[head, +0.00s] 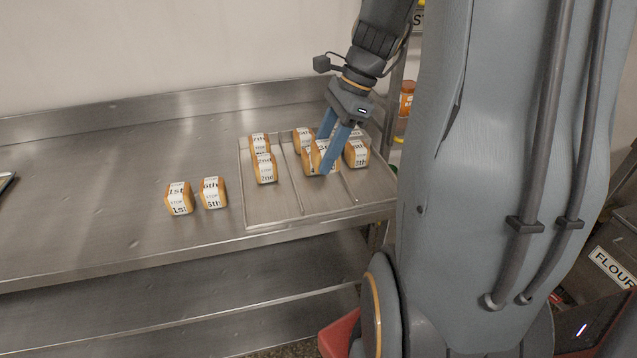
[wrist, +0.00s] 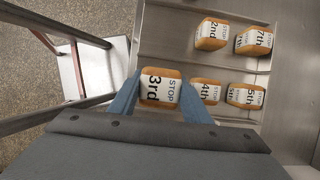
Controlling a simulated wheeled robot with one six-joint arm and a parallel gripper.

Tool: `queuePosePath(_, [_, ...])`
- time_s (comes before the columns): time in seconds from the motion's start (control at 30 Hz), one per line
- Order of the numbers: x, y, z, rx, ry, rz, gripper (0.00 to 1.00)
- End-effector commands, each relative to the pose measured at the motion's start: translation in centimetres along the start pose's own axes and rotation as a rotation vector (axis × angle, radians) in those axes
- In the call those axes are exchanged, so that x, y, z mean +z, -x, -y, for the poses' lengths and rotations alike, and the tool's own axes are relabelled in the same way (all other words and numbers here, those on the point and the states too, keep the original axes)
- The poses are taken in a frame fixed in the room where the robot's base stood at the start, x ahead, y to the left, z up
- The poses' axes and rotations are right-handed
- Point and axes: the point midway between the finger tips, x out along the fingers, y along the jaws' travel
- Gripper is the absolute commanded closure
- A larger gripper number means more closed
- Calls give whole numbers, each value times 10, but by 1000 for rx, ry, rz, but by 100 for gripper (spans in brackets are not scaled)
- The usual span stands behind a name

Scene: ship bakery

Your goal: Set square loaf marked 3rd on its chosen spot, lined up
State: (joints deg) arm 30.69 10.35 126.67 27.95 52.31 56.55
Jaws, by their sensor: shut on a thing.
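The square loaf marked 3rd (wrist: 160,88) is between the fingers of my gripper (wrist: 165,97), which is shut on it. Its label, reading STOP and 3rd, faces the wrist camera. In the head view my gripper (head: 331,150) holds it over the middle lane of the metal tray (head: 284,215), and the fingers partly hide it. It looks larger than its neighbours in the wrist view, so it seems raised. The loaf marked 4th (wrist: 205,92) is just right of it there, with another loaf (wrist: 246,95) beyond. I cannot tell whether it touches anything.
Loaves marked 2nd (wrist: 210,33) and 7th (wrist: 254,41) stand in the tray's left lane. A loaf (head: 357,153) stands in the right lane. The loaf marked 1st (head: 179,198) and another (head: 212,192) stand on the steel table left of the tray.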

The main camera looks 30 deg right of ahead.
Motion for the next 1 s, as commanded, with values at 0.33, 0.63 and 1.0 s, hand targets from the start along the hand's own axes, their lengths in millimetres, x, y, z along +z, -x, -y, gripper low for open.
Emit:
queuePosePath(0.33, [-17,-41,0,3,3,-1,79])
queuePosePath(0.63, [-30,-73,-1,5,2,0,79])
queuePosePath(1.0, [-32,-77,0,3,4,-1,79])
